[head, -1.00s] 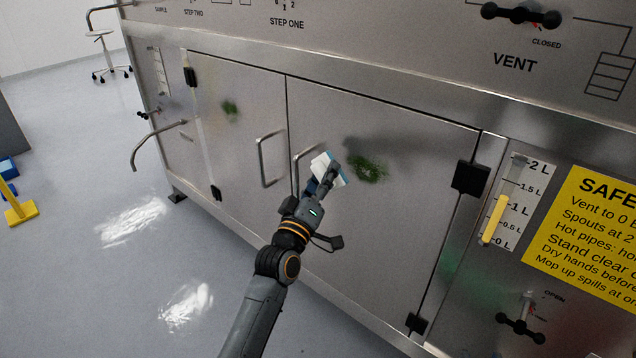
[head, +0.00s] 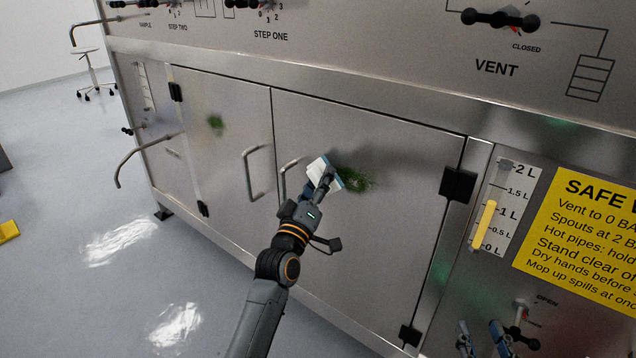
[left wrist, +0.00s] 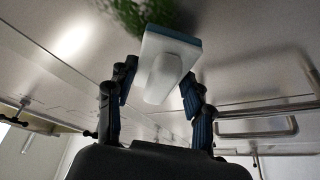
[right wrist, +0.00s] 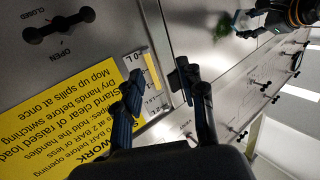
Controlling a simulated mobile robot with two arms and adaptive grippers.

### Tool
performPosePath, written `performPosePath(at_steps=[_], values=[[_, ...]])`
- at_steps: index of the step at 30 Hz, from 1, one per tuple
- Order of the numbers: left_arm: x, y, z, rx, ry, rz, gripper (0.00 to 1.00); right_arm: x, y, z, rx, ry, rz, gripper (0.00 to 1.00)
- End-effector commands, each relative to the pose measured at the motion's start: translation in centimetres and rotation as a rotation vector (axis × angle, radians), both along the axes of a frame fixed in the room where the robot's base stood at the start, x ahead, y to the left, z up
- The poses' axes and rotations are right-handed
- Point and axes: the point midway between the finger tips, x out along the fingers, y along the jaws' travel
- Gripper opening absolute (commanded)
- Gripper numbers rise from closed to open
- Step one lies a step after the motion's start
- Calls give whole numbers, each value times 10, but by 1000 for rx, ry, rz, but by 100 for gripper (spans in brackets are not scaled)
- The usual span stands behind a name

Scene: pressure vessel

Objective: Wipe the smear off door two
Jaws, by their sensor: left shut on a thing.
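A dark green smear (head: 357,180) is on the right-hand steel door (head: 390,240), right of its handle; it also shows in the left wrist view (left wrist: 130,14) and right wrist view (right wrist: 223,24). A smaller green smear (head: 215,124) is on the left-hand door (head: 222,160). My left gripper (head: 324,184) is shut on a white wiping block (left wrist: 166,62) with a blue pad. The block is at the smear's left edge, partly overlapping it in the head view; I cannot tell whether the pad touches the door. My right gripper (right wrist: 160,82) is open and empty before the panel right of the doors.
Door handles (head: 254,172) stick out near the middle seam. A bent pipe (head: 135,158) projects at the left. A yellow safety sign (head: 585,240), a level gauge (head: 505,205) and a black-knobbed valve (head: 518,338) are at the right.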

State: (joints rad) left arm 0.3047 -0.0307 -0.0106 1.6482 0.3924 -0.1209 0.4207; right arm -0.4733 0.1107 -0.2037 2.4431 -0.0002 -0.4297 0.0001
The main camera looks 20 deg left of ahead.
Motion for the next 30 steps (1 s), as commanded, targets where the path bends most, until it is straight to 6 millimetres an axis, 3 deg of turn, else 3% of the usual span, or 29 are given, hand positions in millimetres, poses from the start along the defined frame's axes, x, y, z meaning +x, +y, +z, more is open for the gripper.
performPosePath(at_steps=[30], values=[[12, -5, 0, 0, -1, 0, 26, 1, 2, 9, 12, -47, 3, 40]])
